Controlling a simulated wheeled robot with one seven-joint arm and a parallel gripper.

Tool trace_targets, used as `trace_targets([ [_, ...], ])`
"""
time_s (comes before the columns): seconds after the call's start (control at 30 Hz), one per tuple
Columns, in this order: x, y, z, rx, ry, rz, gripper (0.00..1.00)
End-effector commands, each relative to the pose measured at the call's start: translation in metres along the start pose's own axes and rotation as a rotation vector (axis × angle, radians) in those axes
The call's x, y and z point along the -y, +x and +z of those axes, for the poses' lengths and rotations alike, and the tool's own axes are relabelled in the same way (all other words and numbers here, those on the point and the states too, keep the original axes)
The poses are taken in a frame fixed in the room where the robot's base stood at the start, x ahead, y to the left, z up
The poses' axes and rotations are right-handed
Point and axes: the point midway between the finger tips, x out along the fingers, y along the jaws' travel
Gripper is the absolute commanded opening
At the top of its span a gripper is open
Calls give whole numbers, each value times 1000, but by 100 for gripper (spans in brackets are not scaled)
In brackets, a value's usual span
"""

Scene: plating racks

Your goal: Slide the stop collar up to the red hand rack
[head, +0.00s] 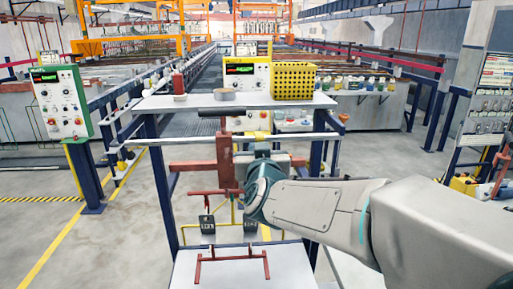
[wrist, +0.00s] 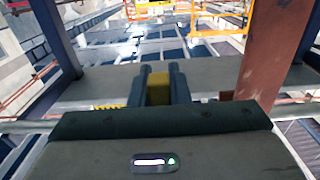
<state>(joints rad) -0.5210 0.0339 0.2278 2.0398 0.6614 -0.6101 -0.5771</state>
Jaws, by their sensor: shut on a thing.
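The stop collar is a small yellow block (head: 257,135) on the pale horizontal rail (head: 185,140) of the stand. My gripper (head: 258,148) reaches it from below and in front. In the wrist view my gripper's two dark fingers (wrist: 158,85) are shut on the yellow collar (wrist: 158,92). The red hand rack (head: 224,165) hangs at the rail, left of the collar in the head view, with a black handle on top. Its red upright (wrist: 270,60) shows at the right in the wrist view, with a gap between it and the collar.
A dark blue post (head: 164,190) stands at the left. A smaller red frame (head: 232,258) lies over the lower white shelf (head: 190,275).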

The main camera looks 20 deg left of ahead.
Motion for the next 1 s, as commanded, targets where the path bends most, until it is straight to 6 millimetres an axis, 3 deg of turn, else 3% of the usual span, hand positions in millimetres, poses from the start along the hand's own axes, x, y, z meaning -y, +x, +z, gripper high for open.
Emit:
trace_targets([
  [0.17,-1,0,-1,-3,1,2,0],
  [0.2,-1,0,-1,-3,1,2,27],
  [0.27,-1,0,-1,-3,1,1,38],
  [0.67,1,-7,0,-3,2,-2,38],
  [1.0,0,-60,1,-4,2,-1,38],
])
